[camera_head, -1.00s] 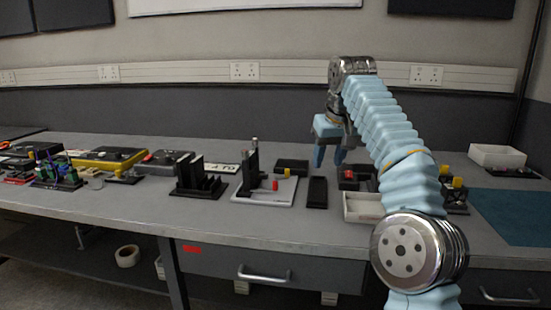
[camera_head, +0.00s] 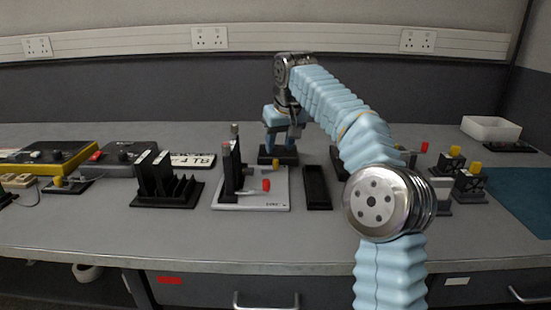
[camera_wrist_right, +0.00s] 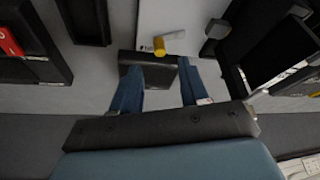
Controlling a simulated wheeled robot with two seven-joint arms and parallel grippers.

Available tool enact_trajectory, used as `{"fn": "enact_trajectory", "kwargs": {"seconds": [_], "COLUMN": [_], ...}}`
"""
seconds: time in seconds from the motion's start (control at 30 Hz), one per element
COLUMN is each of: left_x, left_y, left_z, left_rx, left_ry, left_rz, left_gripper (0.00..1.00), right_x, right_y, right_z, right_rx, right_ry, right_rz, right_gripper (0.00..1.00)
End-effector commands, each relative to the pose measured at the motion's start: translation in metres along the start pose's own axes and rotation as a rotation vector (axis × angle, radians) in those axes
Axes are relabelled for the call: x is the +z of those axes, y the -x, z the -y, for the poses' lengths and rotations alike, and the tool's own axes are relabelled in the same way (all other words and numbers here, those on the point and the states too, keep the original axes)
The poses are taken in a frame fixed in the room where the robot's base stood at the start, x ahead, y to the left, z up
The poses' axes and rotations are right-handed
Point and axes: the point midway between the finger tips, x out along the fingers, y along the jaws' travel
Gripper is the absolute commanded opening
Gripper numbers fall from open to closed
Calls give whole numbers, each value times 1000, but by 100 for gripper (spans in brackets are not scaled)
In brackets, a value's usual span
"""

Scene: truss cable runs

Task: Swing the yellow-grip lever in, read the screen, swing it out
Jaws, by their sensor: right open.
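A small yellow grip (camera_head: 276,162) shows on the front of a low black block (camera_head: 265,158) at mid-table. In the right wrist view the yellow grip (camera_wrist_right: 166,44) sticks out from the block's edge (camera_wrist_right: 150,66). My right gripper (camera_head: 284,147) is open, its blue fingers pointing down at the block. In the wrist view the fingers (camera_wrist_right: 160,92) are on either side of the block's near part; I cannot tell whether they touch it. The lever's arm is not clear, and I cannot pick out a lit screen. My left gripper is not in view.
A pale stand (camera_head: 250,204) with dark uprights and a red knob is left of a narrow black tray (camera_head: 317,188). A slotted black rack (camera_head: 168,192) stands further left. Yellow-topped black fixtures (camera_head: 470,184) are at the right. The front table strip is clear.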

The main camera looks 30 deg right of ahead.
Motion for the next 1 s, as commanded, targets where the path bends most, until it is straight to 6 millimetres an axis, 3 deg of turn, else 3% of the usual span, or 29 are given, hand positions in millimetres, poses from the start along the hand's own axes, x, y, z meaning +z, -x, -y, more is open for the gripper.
{"fn": "enact_trajectory", "kwargs": {"seconds": [0.1, 0.3, 0.7, 1.0], "left_x": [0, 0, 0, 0], "left_y": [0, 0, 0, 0], "left_z": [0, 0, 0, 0], "left_rx": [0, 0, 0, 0], "left_ry": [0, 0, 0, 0], "left_rz": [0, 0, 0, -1], "left_gripper": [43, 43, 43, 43], "right_x": [1, 0, 0, 0], "right_y": [-27, -56, -65, -65], "right_z": [0, 0, 0, 0], "right_rx": [0, -1, -1, -1], "right_ry": [-1, -1, 0, 0], "right_rz": [3, 1, -1, -1], "right_gripper": [44, 44, 44, 0]}}
